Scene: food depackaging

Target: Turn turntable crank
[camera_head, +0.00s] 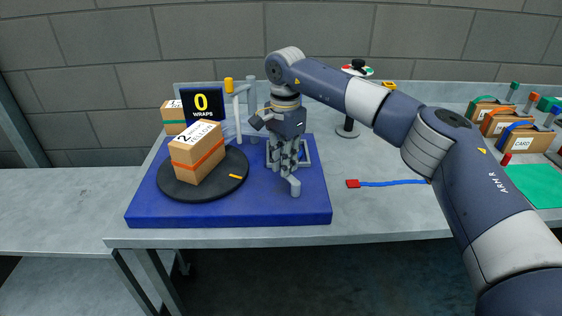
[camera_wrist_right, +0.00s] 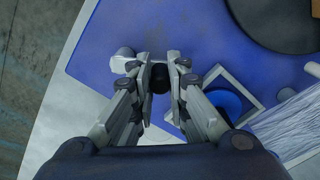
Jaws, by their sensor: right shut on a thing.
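The black round turntable (camera_head: 242,178) sits on a blue base (camera_head: 240,215) and carries a cardboard box (camera_head: 197,150) with an orange band. My right gripper (camera_head: 287,168) points down over the base, right of the turntable. In the right wrist view the gripper (camera_wrist_right: 160,62) is shut on a dark knob (camera_wrist_right: 160,80), which looks like the crank's grip. A pale grey post (camera_wrist_right: 122,60) stands beside the fingers; it also shows below them in the head view (camera_head: 295,188). The rest of the crank is mostly hidden by the gripper. My left gripper is out of view.
A sign (camera_head: 202,104) reads "0 WRAPS" behind the turntable. A square grey frame (camera_wrist_right: 248,75) lies close by the fingers. A red-ended blue strap (camera_head: 392,184) lies on the table to the right. Banded cartons (camera_head: 525,138) stand at the far right.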

